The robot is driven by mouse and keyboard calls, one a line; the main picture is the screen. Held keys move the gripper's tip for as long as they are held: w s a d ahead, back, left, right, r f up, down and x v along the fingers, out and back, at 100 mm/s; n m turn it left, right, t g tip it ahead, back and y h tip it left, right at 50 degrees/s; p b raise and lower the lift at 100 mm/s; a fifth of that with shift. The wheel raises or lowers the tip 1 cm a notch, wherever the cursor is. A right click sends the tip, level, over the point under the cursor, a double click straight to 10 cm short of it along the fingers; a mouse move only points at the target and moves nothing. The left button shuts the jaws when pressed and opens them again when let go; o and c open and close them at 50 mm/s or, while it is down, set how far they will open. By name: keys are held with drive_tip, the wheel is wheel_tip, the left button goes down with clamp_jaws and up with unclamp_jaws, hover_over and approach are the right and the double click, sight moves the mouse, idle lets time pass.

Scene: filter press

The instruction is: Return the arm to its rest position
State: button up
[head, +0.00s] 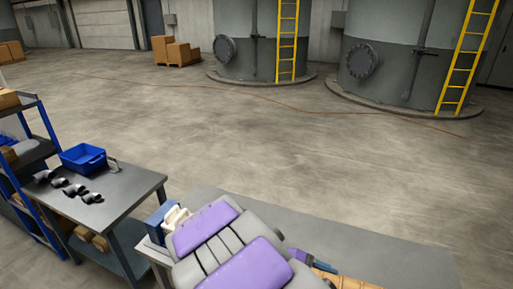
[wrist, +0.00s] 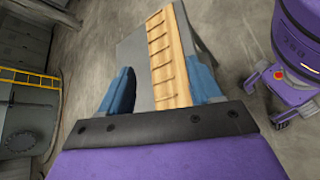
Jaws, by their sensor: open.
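My gripper (wrist: 160,72) is open, its two blue fingers apart in the wrist view. A light wooden ribbed piece (wrist: 167,50) shows beyond and between the fingers, nearer the right one; I cannot tell whether they touch. In the head view my grey and purple arm fills the bottom middle, over the near grey table. A blue part of my gripper (head: 312,260) shows at its right edge, beside the wooden piece (head: 345,281), which is partly cut off by the frame.
The near grey table (head: 395,258) lies under my arm, with a blue and white item (head: 165,220) at its left end. Left of it, a side table (head: 130,190) holds a blue bin (head: 83,158) and several dark fittings (head: 75,190). Open floor (head: 250,140) lies beyond, toward tanks.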

drive_tip(key=s+d+r+m+g+y, duration=0.1)
drive_tip(key=s+d+m+y, duration=0.15)
drive_tip(key=s, duration=0.25)
drive_tip(key=s+d+r+m+g+y, duration=0.1)
drive_tip(key=s+m+g+y, duration=0.1)
drive_tip(key=s+m+y, duration=0.3)
drive_tip(key=s+a+r+m+t+y, duration=0.2)
drive_tip(key=s+a+y, duration=0.2)
drive_tip(key=s, duration=0.6)
drive_tip(key=shift+a+m+y, duration=0.35)
